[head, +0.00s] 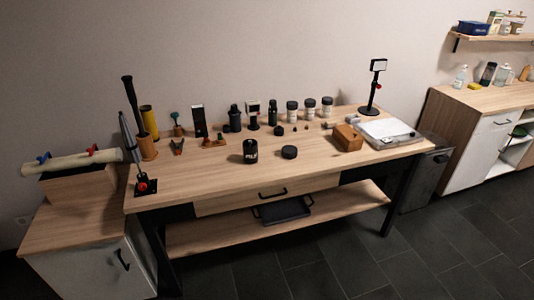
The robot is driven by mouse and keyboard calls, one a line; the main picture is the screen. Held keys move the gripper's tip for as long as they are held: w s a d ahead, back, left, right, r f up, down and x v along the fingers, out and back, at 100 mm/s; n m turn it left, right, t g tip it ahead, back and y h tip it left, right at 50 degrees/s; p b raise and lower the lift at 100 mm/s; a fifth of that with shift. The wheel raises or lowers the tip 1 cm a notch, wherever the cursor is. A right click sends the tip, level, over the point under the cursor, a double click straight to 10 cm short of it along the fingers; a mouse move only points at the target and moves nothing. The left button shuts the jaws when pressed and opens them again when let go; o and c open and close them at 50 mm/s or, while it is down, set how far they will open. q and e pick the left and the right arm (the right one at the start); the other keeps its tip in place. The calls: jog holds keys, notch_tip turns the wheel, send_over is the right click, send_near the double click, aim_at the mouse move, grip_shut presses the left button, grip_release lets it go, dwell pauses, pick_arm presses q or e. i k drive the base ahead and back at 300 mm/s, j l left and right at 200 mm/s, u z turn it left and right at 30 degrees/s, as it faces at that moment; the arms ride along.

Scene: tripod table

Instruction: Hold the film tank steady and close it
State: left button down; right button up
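The film tank (250,152) is a black cylinder with pale lettering on its side. It stands upright near the middle of the wooden table. A flat round black lid (289,152) lies on the table to the right of the tank, apart from it. The top of the tank looks dark and uncovered, but it is too small to see inside. Neither of my grippers is in the head view.
The wooden table (200,185) has a drawer and a lower shelf with a dark tray (284,210). Bottles and jars (292,110) line its back. A wooden box (347,138) and a white-topped tray (389,130) are at right. The front strip is clear.

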aim_at(250, 157)
jog(key=i+j, duration=0.15)
jog(key=i, duration=0.4)
jog(key=i+j, duration=0.15)
jog(key=i, duration=0.4)
jog(key=i+j, duration=0.15)
jog(key=i, duration=0.45)
jog(key=l+z, duration=0.05)
